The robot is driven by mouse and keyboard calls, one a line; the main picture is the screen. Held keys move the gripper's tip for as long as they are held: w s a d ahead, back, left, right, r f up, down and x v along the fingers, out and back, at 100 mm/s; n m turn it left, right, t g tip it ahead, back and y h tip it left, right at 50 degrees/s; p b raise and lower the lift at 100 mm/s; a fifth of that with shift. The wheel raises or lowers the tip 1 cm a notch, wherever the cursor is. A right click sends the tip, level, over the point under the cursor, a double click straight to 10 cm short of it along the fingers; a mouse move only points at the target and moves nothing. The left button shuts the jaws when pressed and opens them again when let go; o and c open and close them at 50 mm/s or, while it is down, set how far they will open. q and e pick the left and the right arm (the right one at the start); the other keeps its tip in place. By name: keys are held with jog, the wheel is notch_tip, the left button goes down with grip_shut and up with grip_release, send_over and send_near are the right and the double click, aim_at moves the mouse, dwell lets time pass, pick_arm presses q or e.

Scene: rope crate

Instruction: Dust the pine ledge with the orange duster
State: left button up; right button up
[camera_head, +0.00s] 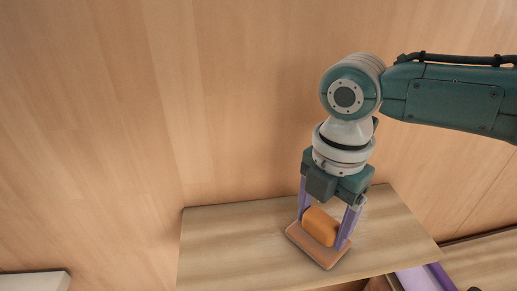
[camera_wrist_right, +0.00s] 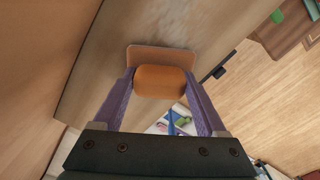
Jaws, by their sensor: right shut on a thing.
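The orange duster (camera_head: 321,226) has a rounded orange grip on a flat, paler orange-brown base. My right gripper (camera_head: 326,222) is shut on its grip, with one purple finger on each side. The duster's base is at the top of the pine ledge (camera_head: 230,238), near its middle; it looks to be resting on the surface, though exact contact is hard to tell. In the right wrist view the duster (camera_wrist_right: 161,80) sits between the fingers, with its base over the ledge (camera_wrist_right: 112,60). My left gripper is not in view.
A wood-panelled wall (camera_head: 120,110) rises behind the ledge. A pale flat surface (camera_head: 35,283) shows at the lower left. A purple item (camera_head: 425,278) sits below the ledge at the right, beside another wooden surface (camera_head: 485,258). The ledge's left part is bare.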

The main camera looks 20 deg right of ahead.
jog(key=shift+s+a+r+p, duration=0.1)
jog(key=shift+s+r+p, duration=0.05)
jog(key=shift+s+p, duration=0.35)
jog(key=shift+w+f+b, duration=0.25)
jog(key=shift+w+b, duration=0.2)
jog(key=shift+b, duration=0.2)
jog(key=shift+w+d+b, duration=0.2)
jog(key=shift+w+b, duration=0.25)
jog(key=shift+w, duration=0.1)
jog(key=shift+w+d+b, duration=0.2)
jog(key=shift+w+b, duration=0.25)
jog(key=shift+w, duration=0.05)
jog(key=shift+s, duration=0.1)
